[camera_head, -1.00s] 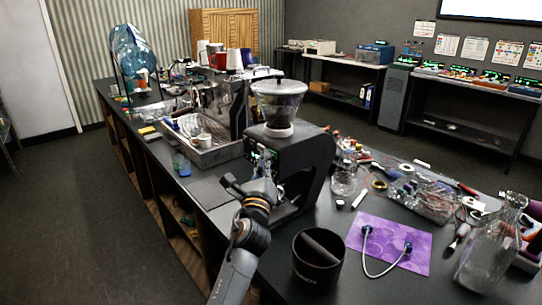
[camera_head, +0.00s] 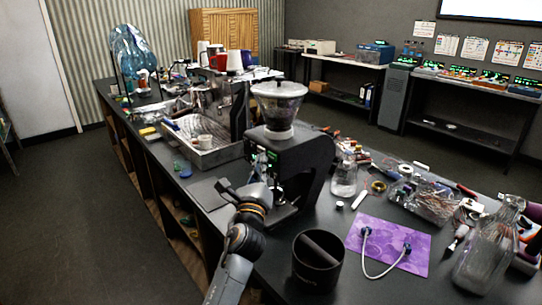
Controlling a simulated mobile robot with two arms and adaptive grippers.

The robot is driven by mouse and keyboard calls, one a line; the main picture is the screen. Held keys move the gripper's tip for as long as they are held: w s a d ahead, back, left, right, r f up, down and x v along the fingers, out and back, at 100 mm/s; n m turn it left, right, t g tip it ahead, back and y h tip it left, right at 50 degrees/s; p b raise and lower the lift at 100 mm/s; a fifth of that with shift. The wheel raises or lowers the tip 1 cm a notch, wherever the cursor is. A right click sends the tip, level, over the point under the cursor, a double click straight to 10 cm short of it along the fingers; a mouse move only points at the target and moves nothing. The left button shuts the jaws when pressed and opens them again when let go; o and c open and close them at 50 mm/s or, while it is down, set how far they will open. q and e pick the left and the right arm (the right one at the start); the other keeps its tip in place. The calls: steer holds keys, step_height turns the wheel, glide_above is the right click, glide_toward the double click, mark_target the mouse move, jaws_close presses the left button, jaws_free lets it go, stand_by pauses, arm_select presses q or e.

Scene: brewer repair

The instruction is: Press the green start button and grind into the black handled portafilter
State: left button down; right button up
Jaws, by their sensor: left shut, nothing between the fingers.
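The black grinder (camera_head: 312,153) stands on the dark counter, with a clear hopper (camera_head: 278,105) on top. Small green lights (camera_head: 258,151) show on its front, but I cannot make out the start button among them. My left gripper (camera_head: 268,171) is shut and empty, close in front of the grinder's face. Whether it touches the grinder I cannot tell. A black handle (camera_head: 226,188), seemingly the portafilter's, sticks out to the left of my wrist. The portafilter's basket is hidden behind my left arm. My right gripper is not in view.
A black knock box (camera_head: 298,275) stands near the front, right of my left arm. A purple mat (camera_head: 405,262) with a cable, a glass bottle (camera_head: 484,255) and loose tools fill the right. The espresso machine (camera_head: 226,110) stands behind and left of the grinder.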

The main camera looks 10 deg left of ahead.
arm_select(q)
steer(key=s+a+p, duration=0.1)
steer(key=s, duration=0.1)
steer(key=s+a+p, duration=0.1)
steer(key=s+a, duration=0.1)
steer(key=shift+p, duration=0.3)
steer(key=shift+f, duration=0.1)
stand_by(0.5)
